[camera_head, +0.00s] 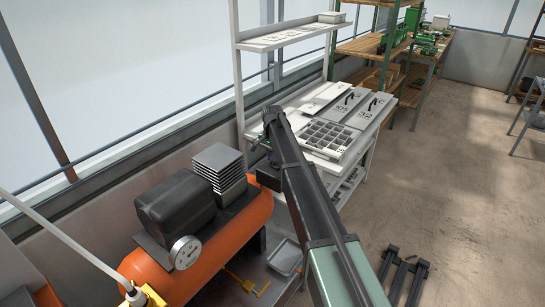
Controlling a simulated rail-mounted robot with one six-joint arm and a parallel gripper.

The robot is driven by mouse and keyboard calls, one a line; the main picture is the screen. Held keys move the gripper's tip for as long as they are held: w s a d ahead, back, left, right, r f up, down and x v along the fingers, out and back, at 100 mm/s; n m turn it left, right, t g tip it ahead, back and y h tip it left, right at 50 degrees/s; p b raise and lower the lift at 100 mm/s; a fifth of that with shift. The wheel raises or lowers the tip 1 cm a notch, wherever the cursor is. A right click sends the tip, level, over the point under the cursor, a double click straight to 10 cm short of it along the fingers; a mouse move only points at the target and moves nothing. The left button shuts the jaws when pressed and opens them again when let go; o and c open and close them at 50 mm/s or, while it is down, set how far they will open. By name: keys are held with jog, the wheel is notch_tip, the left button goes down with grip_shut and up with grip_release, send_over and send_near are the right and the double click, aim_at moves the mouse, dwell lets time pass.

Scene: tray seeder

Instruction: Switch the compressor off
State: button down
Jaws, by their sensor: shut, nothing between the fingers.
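The compressor has an orange tank (233,243) lying lengthwise at the lower left. A black motor cover (176,203), a stack of grey fins (219,166) and a round white dial gauge (185,251) sit on it. I cannot make out its switch or whether it is on. A dark box (269,176) shows at the tank's far right end, partly behind my arm; I cannot tell what it is. My arm reaches up from the bottom, right of the compressor. My gripper (258,143) is small and partly hidden at its far end, beyond the fins, shut and empty.
A white rack (287,38) holds seed trays (328,139) and numbered panels just beyond my arm. Green machines stand on far shelves. A pale pole with a yellow fitting (141,297) stands at lower left. Open concrete floor (465,175) lies right.

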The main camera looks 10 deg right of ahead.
jog(key=shift+f, duration=0.15)
jog(key=shift+w+a+f+b, duration=0.1)
jog(key=shift+f+b, duration=0.35)
jog(key=shift+f, duration=0.05)
jog(key=shift+r+p, duration=1.15)
notch_tip(320, 180, up, 14)
jog(key=w+a+p, duration=0.2)
jog(key=p, duration=1.1)
jog(key=shift+f+p, duration=0.2)
jog(key=shift+p, duration=0.1)
